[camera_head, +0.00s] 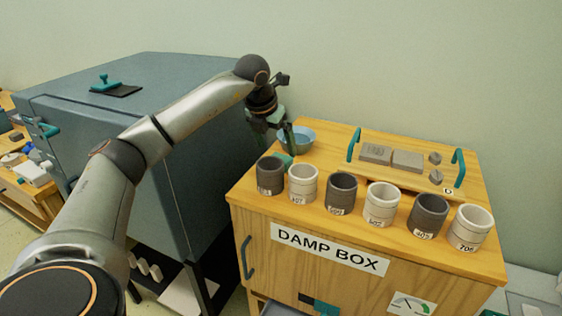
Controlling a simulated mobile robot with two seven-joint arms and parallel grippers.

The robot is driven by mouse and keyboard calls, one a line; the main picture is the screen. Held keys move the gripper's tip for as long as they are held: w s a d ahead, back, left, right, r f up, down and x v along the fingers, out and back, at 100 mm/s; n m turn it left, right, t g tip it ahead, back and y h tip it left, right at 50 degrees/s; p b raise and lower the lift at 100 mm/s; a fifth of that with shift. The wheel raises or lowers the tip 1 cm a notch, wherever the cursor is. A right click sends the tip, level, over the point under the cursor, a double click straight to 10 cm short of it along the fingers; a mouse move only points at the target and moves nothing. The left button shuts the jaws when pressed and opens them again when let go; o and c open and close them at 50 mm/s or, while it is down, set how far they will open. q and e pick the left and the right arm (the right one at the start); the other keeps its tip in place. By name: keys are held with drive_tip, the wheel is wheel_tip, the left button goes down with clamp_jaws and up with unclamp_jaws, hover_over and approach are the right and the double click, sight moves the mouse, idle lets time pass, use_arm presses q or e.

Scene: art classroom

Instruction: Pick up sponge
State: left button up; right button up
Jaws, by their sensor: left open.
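A small teal-green piece (283,158), which looks like the sponge, lies on the wooden box top behind the first two cups. The cups partly hide it. My left gripper (287,141) is above and close to it, pointing down beside a bluish bowl (307,136). The gripper is open; its fingers are small and partly merge with the bowl, and I cannot tell whether they touch the sponge. My right gripper is not in view.
A row of dark and white labelled cups (341,193) lines the front edge of the damp box (320,215). A tray (400,172) with teal handles holds grey blocks at the back. A large blue-grey cabinet (110,140) stands at the left.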

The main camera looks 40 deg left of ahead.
use_arm(q)
drive_tip(key=shift+p+x, duration=0.4)
drive_tip(key=shift+x, duration=2.65)
drive_tip(key=shift+s+a, duration=0.1)
drive_tip(key=shift+s, duration=0.05)
drive_tip(key=c, duration=1.2)
wheel_tip(320, 180, up, 10)
drive_tip(key=shift+r, duration=0.1)
drive_tip(key=shift+c, duration=0.2)
drive_tip(key=o, duration=0.8)
drive_tip(key=c, duration=0.7)
